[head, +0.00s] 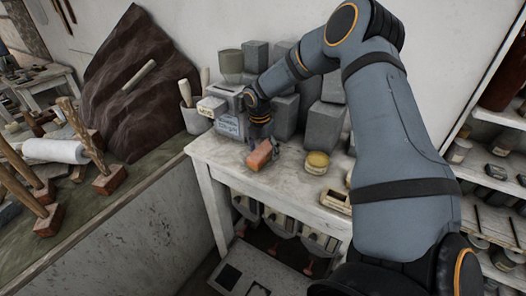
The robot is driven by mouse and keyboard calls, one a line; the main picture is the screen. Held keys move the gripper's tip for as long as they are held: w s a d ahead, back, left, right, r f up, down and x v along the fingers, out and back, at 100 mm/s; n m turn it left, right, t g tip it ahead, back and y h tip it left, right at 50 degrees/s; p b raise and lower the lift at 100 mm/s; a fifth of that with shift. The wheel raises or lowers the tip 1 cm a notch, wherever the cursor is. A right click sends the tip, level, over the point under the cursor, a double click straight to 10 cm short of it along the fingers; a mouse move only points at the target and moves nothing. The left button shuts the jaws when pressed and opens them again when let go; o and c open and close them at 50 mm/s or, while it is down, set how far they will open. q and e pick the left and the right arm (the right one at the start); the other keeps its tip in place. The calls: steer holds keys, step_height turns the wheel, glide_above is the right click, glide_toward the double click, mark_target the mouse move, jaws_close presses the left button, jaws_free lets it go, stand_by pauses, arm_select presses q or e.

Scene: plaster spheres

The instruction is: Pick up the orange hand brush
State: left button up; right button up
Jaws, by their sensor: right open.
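An orange block-like thing (260,155), which looks like the hand brush, lies near the front edge of the white table (205,150). My right gripper (262,140) reaches down from above, right behind and over the orange thing. Its dark fingers are open and partly hidden behind the orange thing, so I cannot tell whether they touch it. My left gripper is not in view.
A yellow-lidded round tin (317,161) stands to the right of the orange thing. A grey boxy device (228,108) and several grey blocks (322,126) stand behind. Wooden-handled tools (88,150) lean over the left bench.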

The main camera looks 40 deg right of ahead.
steer(key=shift+w+d+f, duration=0.15)
steer(key=shift+w+f, duration=0.05)
steer(key=shift+f, duration=0.25)
steer(key=shift+w+d+f, duration=0.15)
steer(key=shift+d, duration=0.05)
steer(key=shift+s+a+r, duration=0.2)
steer(key=shift+s, duration=0.05)
steer(key=c, duration=1.3)
steer(key=shift+c, duration=0.2)
